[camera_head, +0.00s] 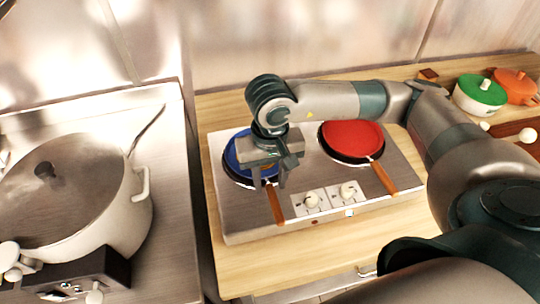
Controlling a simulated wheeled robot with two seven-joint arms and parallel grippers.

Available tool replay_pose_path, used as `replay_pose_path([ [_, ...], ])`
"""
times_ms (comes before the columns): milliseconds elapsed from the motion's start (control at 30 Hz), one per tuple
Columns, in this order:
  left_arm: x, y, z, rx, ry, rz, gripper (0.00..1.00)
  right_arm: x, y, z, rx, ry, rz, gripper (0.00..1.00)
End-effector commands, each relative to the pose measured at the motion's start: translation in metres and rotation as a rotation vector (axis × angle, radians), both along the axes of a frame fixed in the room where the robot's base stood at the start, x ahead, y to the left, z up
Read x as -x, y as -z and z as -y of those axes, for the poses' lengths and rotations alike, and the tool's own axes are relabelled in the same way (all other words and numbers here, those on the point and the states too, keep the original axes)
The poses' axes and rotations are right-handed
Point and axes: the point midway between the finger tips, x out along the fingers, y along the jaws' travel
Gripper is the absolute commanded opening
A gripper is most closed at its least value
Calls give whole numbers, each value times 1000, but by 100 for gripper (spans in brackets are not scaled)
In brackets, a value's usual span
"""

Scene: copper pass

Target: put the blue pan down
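The blue pan (233,156) sits on the left side of the two-burner hob (240,223), its wooden handle (276,206) pointing toward the front. It looks level and resting on the burner, though its underside is hidden. My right gripper (274,180) reaches over the pan from the right and points down at the inner end of the handle. The gripper body hides part of the pan. I cannot tell whether the fingers are closed on the handle or stand apart beside it. My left gripper is not in view.
A red pan (352,138) sits on the right burner, its handle pointing front right. A large lidded pot (75,205) stands on the stove at left. Green (481,90) and orange (514,85) lidded pots stand at the back right. Bare wooden counter (310,262) lies before the hob.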

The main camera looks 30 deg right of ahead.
Motion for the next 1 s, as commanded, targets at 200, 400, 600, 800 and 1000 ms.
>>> replay_pose_path([
  [200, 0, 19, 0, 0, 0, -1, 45, -1, -30, 0, -1, -2, 7, 35],
  [400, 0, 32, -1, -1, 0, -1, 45, -1, -64, -1, -2, -2, 7, 35],
  [600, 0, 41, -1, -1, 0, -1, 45, -1, -91, 0, -1, -1, 3, 35],
  [800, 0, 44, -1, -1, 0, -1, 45, 0, -105, 0, -1, -1, 1, 35],
  [1000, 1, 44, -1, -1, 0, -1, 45, 0, -107, 0, -1, -1, 0, 35],
])
